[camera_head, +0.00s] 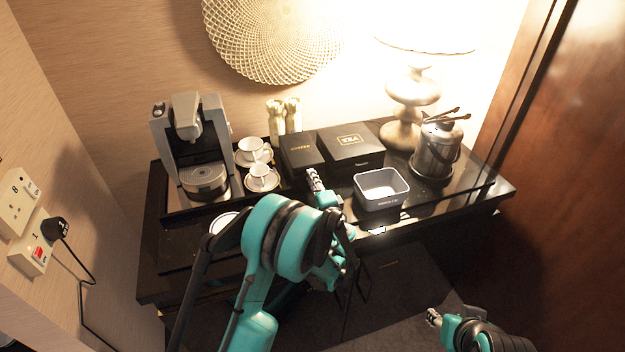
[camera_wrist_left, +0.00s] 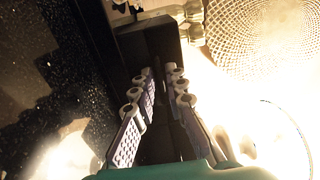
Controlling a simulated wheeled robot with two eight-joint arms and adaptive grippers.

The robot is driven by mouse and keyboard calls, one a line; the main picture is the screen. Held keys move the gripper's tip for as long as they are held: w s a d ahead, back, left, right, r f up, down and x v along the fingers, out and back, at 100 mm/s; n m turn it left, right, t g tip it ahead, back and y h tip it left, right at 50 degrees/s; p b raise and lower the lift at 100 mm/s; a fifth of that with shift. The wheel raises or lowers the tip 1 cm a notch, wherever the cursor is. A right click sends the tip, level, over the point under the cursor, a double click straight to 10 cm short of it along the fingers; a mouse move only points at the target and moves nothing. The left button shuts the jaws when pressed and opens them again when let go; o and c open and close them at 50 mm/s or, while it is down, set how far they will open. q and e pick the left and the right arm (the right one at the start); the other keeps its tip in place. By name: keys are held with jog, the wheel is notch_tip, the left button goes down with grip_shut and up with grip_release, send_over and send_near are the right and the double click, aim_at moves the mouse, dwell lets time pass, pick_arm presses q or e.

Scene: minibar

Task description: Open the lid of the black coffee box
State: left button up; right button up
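The black coffee box (camera_head: 300,149) stands on the dark cabinet top with its lid down, left of the larger black tea box (camera_head: 350,145). My left gripper (camera_head: 314,180) is just in front of the coffee box. In the left wrist view its two padded fingers (camera_wrist_left: 161,75) are apart with nothing held between them, and a dark box, apparently the coffee box (camera_wrist_left: 150,45), lies just beyond the tips. I cannot tell whether the tips touch it. My right gripper (camera_head: 433,317) is low at the right, away from the boxes; its fingers are too small to read.
A coffee machine (camera_head: 194,150) and white cups (camera_head: 262,177) stand left of the coffee box. A grey square bin (camera_head: 381,189) sits right of my left gripper. An ice bucket (camera_head: 436,152) and a lamp (camera_head: 408,100) stand further right. Pale bottles (camera_head: 284,117) are behind.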

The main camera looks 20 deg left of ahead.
pick_arm(q)
grip_shut()
jog(key=shift+r, duration=0.1)
pick_arm(e)
jog(key=shift+r, duration=0.1)
